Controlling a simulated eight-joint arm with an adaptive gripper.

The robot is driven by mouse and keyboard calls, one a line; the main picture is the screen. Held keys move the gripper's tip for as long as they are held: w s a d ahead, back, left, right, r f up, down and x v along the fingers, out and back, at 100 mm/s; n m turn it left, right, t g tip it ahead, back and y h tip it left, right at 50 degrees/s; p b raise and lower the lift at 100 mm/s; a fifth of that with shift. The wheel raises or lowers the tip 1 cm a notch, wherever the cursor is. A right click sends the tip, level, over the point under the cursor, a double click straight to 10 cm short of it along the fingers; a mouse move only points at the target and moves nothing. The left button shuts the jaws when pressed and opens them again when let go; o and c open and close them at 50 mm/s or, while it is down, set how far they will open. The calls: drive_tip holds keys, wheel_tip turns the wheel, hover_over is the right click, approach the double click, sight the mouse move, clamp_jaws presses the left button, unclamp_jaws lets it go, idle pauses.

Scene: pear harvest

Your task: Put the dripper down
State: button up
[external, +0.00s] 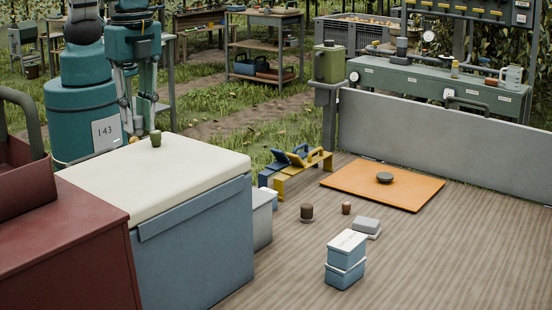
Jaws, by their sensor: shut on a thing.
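My gripper (141,118) points down beside my teal base, behind the far edge of a large blue box with a white lid (200,165). A small dark green cup-like thing, which looks like the dripper (155,140), shows just below the right fingertip, upright over the far part of the lid. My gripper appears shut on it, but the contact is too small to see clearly. I cannot tell whether its bottom touches the lid.
A red box (70,250) stands close at the left. Most of the white lid is clear. On the wooden deck are blue tubs (345,260), a dark brown pot (306,212), a yellow rack (300,172) and an orange mat (350,188) with a grey dish (385,177).

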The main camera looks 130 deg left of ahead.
drive_tip(key=shift+f, duration=0.25)
hover_over(143, 180)
drive_tip(key=shift+f+p, duration=0.3)
drive_tip(key=shift+f, duration=2.65)
drive_tip(key=shift+f, duration=2.05)
drive_tip(key=shift+f, duration=0.15)
drive_tip(key=o, duration=0.7)
